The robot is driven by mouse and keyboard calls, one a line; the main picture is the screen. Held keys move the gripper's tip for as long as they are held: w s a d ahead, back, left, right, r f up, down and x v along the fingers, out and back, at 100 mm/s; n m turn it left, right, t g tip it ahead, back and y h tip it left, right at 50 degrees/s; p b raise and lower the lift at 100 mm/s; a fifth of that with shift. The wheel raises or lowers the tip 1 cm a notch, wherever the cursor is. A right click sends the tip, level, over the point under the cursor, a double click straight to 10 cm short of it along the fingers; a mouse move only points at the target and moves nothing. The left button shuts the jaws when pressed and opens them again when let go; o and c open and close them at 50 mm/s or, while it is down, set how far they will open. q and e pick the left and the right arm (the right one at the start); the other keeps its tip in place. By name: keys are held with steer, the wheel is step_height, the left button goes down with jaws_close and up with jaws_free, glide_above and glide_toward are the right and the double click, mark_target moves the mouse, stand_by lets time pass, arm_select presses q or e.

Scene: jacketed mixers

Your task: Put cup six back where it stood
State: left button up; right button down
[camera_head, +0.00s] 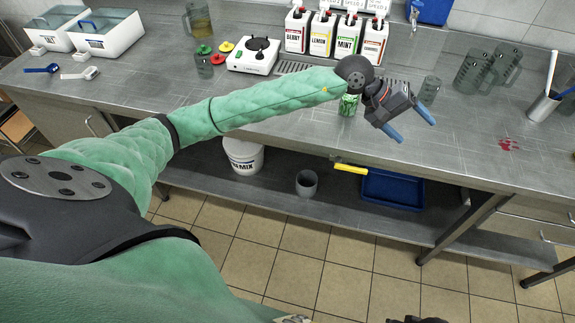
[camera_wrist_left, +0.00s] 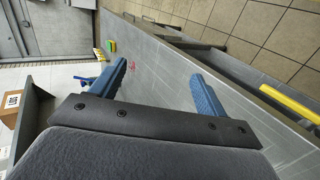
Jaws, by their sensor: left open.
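My left gripper (camera_head: 409,124) is open, over the front part of the metal counter, with its blue fingers apart. In the left wrist view the left gripper (camera_wrist_left: 160,70) has nothing between its fingers. A clear cup (camera_head: 429,88) stands upright on the counter just behind the gripper, apart from it. I cannot read a number on either, so I cannot tell which is cup six. A small dark part at the bottom edge of the head view may be my right gripper; its fingers are hidden.
Two clear jugs (camera_head: 473,72) stand right of the gripper. A green can (camera_head: 348,105) is partly behind my left wrist. Syrup bottles (camera_head: 322,35) and a white hotplate (camera_head: 254,56) stand further back. A yellow handle (camera_head: 350,168) sticks out below the edge.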

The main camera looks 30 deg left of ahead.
arm_select(q)
steer(key=s+d+r+n+t+h, duration=0.25)
steer(key=r+n+t+h, duration=0.2)
steer(key=n, duration=0.45)
steer(key=s+d+r+n+t+h, duration=0.25)
steer(key=r+n+h, duration=0.2)
steer(key=n, duration=0.45)
steer(key=a+f+n+t+y, duration=0.55)
steer(key=n+y, duration=0.35)
steer(key=n, duration=0.6)
steer(key=a+f+n+t+y, duration=0.5)
steer(key=a+n+y, duration=0.25)
steer(key=n, duration=0.75)
steer(key=s+a+f+n+g+y, duration=0.2)
steer(key=s+f+n+g, duration=0.15)
steer(key=f, duration=0.25)
steer(key=s+a+f+n+g+y, duration=0.2)
steer(key=a+f+n+g, duration=0.1)
steer(key=f+n, duration=0.25)
steer(key=s+f+n+g+h, duration=0.1)
steer(key=s+f+n+g, duration=0.4)
steer(key=s, duration=0.8)
steer(key=s+f+n+g, duration=0.5)
steer(key=s+f+g, duration=0.2)
steer(key=s+f, duration=0.4)
steer(key=s, duration=0.2)
steer(key=shift+s+d+f+h, duration=0.15)
steer(key=shift+s+d+h, duration=0.05)
steer(key=shift+s+h, duration=0.15)
